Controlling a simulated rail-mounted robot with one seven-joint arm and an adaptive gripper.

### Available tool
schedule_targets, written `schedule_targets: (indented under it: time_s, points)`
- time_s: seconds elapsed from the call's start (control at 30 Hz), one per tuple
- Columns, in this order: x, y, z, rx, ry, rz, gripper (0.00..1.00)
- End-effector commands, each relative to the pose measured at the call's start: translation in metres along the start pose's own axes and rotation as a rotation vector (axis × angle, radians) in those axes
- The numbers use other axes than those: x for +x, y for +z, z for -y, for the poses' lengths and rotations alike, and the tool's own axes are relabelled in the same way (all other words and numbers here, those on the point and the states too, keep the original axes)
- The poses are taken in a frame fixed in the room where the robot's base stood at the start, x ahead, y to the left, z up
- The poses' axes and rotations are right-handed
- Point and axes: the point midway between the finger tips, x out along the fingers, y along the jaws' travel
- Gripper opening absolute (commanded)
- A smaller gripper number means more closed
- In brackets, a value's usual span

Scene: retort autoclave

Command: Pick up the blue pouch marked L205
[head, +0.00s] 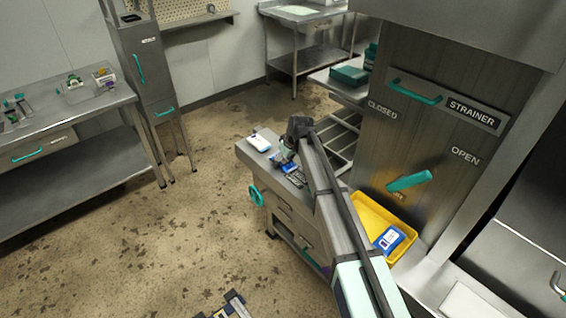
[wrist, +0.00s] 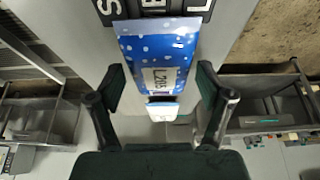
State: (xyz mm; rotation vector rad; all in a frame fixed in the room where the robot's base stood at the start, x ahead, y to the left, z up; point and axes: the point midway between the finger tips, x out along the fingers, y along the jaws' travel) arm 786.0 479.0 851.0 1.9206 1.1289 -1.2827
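The blue pouch with white dots and a label reading L205 (wrist: 160,45) lies in front of my gripper in the wrist view. My gripper (wrist: 161,82) is open, with one dark finger at each side of the pouch's labelled end. I cannot tell whether the fingers touch it. In the head view, my gripper (head: 287,158) is low over the small steel bench, and part of the blue pouch (head: 290,168) shows beside it. The arm and gripper hide the rest.
A white-and-blue item (head: 260,142) lies at the bench's far left; it also shows in the wrist view (wrist: 162,111). A black lettered plate (wrist: 152,7) lies beyond the pouch. A yellow tray (head: 365,208) holds another blue pouch (head: 389,240) below the strainer door (head: 440,140).

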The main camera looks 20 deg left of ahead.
Motion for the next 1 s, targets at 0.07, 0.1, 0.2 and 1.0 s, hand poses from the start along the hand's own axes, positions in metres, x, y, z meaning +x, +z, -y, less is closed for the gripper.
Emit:
schedule_targets:
  time_s: [0.07,0.1,0.2,1.0]
  points:
    - [0.000,0.000,0.000,0.000,0.000,0.000,0.39]
    - [0.000,0.000,0.000,0.000,0.000,0.000,0.25]
    - [0.000,0.000,0.000,0.000,0.000,0.000,0.25]
    - [-0.058,-0.025,-0.001,-0.001,0.002,-0.004,0.25]
